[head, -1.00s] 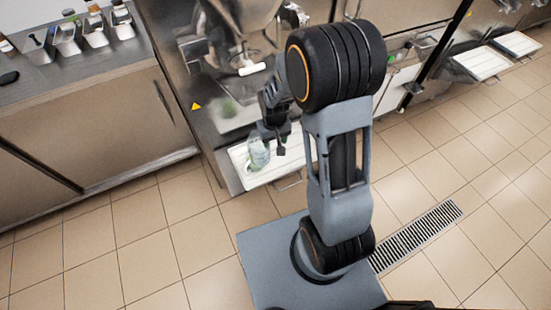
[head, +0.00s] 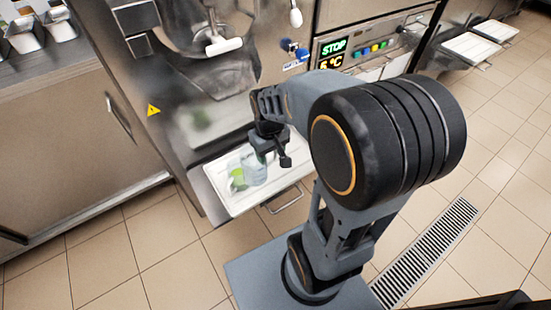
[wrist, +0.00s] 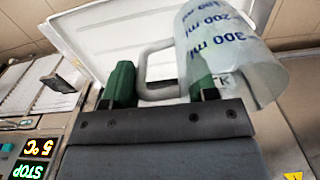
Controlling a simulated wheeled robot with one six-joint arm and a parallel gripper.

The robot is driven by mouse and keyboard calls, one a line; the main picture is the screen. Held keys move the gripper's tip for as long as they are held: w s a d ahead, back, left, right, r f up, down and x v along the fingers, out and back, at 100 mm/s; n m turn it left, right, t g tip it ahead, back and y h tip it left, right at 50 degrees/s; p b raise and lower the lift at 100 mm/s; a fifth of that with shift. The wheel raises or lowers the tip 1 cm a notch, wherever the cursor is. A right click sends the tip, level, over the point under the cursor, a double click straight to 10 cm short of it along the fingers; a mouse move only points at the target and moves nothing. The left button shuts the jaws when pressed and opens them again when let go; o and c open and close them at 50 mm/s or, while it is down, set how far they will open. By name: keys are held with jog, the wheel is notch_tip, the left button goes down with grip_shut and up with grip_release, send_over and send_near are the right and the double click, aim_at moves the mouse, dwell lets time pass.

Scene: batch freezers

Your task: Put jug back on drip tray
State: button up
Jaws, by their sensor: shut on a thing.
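The jug (head: 254,170) is clear plastic; in the wrist view its wall (wrist: 225,55) carries blue millilitre marks. My gripper (wrist: 160,88) has its green fingers on either side of the jug's pale handle (wrist: 148,68) and is shut on it. In the head view my gripper (head: 272,152) is at the upper right of the jug. The white drip tray (head: 240,208) lies under the jug at the machine's front; its pale surface also shows in the wrist view (wrist: 110,35). I cannot tell whether the jug's base touches the tray.
A light green patch (head: 238,178) shows at the jug's left; I cannot tell what it is. The steel batch freezer (head: 190,85) rises behind the tray. A control panel (head: 345,50) is to the right. Steel cabinets (head: 70,130) stand left. Tiled floor in front is clear.

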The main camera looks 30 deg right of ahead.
jog(key=shift+w+d+f+b, duration=0.6)
jog(key=shift+w+d+f, duration=0.65)
jog(key=shift+f, duration=0.65)
jog(key=shift+w+d+f+b, duration=0.55)
jog(key=shift+w+d+f, duration=0.75)
jog(key=shift+f, duration=0.65)
jog(key=shift+w+d+f+b, duration=0.6)
jog(key=shift+w+d+f, duration=0.65)
jog(key=shift+f, duration=0.65)
jog(key=shift+s+d, duration=0.1)
jog(key=shift+s, duration=0.05)
